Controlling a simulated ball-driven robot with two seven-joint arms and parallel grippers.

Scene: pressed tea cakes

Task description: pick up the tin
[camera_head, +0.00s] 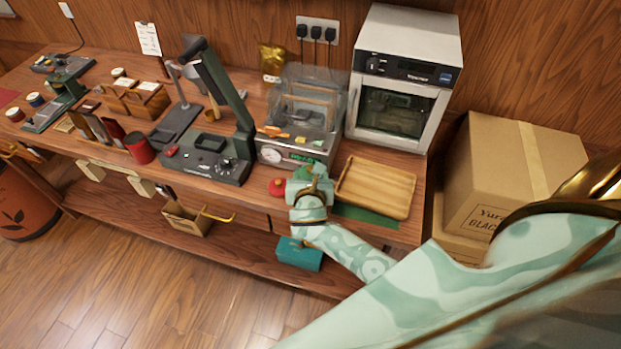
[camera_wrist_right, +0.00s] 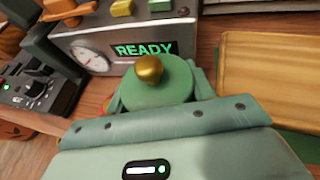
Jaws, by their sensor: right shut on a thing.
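The tin (camera_wrist_right: 157,91) is round and green with a gold knob on its lid. It sits between the fingers of my right gripper (camera_wrist_right: 160,86) in the right wrist view, in front of the machine with the READY display. The gripper is shut on it. In the head view my right gripper (camera_head: 307,184) is at the front of the bench, just before that machine, and mostly hides the tin. Whether the tin touches the bench top cannot be told. My left gripper is not in view.
The machine with a dial (camera_head: 284,154) stands close behind the gripper. A wooden tray (camera_head: 376,187) is just right, over a green mat (camera_head: 365,216). A red object (camera_head: 277,187) is close left. A dark press (camera_head: 205,165) stands farther left, an oven (camera_head: 397,110) behind.

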